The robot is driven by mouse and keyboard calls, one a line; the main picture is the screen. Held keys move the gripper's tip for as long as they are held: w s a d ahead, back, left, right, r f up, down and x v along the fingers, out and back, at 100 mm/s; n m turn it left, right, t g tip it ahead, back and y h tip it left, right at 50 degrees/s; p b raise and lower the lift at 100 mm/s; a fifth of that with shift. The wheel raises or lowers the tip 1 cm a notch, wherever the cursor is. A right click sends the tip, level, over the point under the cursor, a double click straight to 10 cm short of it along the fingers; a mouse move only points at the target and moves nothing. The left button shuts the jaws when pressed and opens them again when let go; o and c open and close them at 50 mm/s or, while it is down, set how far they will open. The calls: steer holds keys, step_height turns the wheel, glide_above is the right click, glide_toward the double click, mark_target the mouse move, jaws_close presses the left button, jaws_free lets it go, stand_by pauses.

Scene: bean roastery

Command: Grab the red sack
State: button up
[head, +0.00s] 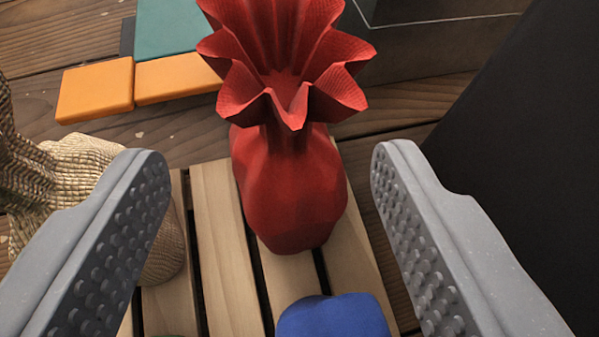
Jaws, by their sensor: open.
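The red sack (292,195) stands upright on a slatted wooden pallet, in the middle of the head view. Its neck is gathered and its top flares out in a ruffled, pleated collar. My gripper (270,165) is open, with one grey studded finger at the left and one at the right. The sack shows between the two fingers in the picture, with clear gaps on both sides. Neither finger appears to touch it. How far the fingertips are from the sack in depth is hard to tell.
A blue object (335,318) lies on the pallet (225,255) in front of the sack. A beige woven sack (85,165) is at left, partly behind the left finger. Orange blocks (95,90) and a teal block (170,28) lie behind. A dark surface (530,150) fills the right.

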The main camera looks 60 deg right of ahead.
mark_target(285, 62)
steer(key=b+x, duration=0.1)
steer(key=x, duration=0.4)
steer(key=shift+d, duration=0.1)
steer(key=shift+w+d+f+b, duration=0.25)
steer(key=shift+w+d+b, duration=0.2)
steer(key=shift+d, duration=0.25)
steer(key=shift+w+d+f+b, duration=0.25)
steer(key=shift+w+d+b, duration=0.25)
steer(key=shift+d, duration=0.2)
steer(key=shift+w+d+f+b, duration=0.2)
steer(key=shift+w+d+b, duration=0.25)
steer(key=shift+d, duration=0.25)
steer(key=shift+c, duration=0.4)
jaws_close()
